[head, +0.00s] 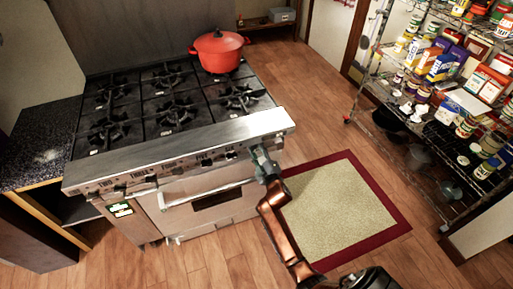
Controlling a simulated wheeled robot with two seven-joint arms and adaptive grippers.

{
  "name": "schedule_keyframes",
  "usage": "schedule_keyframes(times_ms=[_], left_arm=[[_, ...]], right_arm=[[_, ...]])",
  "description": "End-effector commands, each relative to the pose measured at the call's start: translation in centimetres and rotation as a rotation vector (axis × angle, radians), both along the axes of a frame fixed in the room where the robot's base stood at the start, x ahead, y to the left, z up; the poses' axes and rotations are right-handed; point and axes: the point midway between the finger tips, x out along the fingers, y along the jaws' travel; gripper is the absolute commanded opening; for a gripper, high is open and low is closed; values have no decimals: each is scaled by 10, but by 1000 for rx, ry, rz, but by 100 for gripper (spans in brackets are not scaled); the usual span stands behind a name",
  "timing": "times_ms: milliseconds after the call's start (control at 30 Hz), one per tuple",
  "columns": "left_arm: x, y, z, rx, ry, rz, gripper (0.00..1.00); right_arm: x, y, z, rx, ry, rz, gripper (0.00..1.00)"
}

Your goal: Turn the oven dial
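The oven is part of a steel range (180,140) with a row of small dark dials (206,162) along its front panel, below the steel ledge. My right gripper (260,153) is at the right end of this panel, close in front of it. Whether it touches a dial or the panel I cannot tell. The gripper hides the panel behind it, and its fingers are too small to show whether they are open or shut. My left gripper is not in view.
The oven door handle (207,194) runs below the dials. A red pot (218,52) stands on the back right burner. A red-edged mat (345,212) lies on the wooden floor right of the range. A loaded wire shelf (440,100) stands further right. A dark counter (38,145) adjoins at left.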

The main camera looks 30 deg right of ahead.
Motion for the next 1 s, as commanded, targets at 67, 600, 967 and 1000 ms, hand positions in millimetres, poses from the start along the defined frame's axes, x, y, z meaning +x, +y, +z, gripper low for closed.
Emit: schedule_keyframes(times_ms=[67,600,967,1000], left_arm=[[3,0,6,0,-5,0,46],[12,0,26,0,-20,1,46],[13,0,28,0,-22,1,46],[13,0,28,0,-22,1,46]], right_arm=[[0,1,2,70,-15,-1,7],[0,1,0,396,-94,0,7],[0,0,-2,444,-103,-1,7],[0,0,-2,445,-103,-1,7]])
